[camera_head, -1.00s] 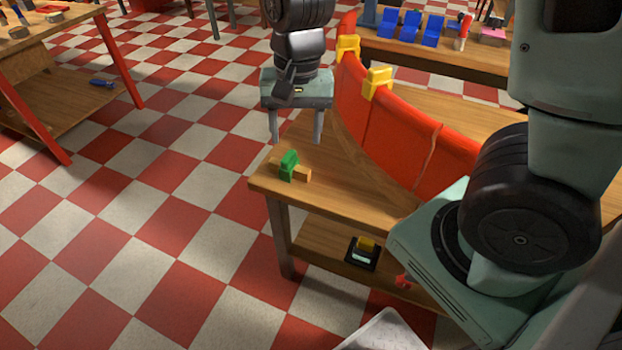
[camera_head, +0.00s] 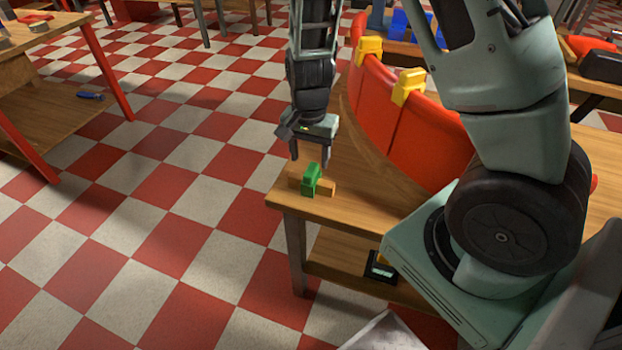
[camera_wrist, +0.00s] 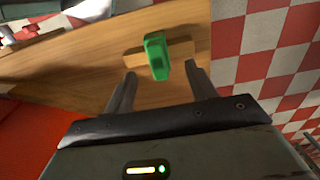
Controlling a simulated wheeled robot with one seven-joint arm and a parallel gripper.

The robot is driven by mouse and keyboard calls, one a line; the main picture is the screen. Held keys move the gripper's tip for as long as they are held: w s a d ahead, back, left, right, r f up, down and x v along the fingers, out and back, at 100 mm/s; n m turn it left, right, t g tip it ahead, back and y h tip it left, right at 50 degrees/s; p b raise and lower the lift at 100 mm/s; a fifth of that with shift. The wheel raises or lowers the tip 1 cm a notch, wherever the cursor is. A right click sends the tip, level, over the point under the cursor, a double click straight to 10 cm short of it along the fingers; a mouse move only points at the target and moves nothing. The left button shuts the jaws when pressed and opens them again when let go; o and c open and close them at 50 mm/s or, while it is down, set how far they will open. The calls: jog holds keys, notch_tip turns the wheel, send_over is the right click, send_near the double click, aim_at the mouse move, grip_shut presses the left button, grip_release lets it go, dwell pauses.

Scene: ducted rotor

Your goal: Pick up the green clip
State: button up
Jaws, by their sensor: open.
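The green clip (camera_head: 311,180) stands near the front left corner of the wooden table, on or against a small tan wood block (camera_head: 326,187). In the wrist view the green clip (camera_wrist: 157,56) lies ahead of my fingertips, roughly midway between them, with the block (camera_wrist: 178,50) crossing behind it. My gripper (camera_head: 309,158) is open and empty, pointing down just above and behind the clip in the head view. In the wrist view the two fingers of my gripper (camera_wrist: 161,76) are spread apart and do not touch the clip.
Curved red panels (camera_head: 428,137) with yellow clips (camera_head: 408,86) stand on the table (camera_head: 345,211) right of the clip. A black device (camera_head: 381,267) sits on the lower shelf. Another wooden table (camera_head: 50,122) is at left, with checkered floor free between.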

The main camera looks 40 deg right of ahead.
aim_at(311, 169)
jog(key=shift+s+d+f+b, duration=0.15)
jog(key=shift+f+b, duration=0.25)
jog(key=shift+f, duration=2.3)
jog(key=c, duration=1.1)
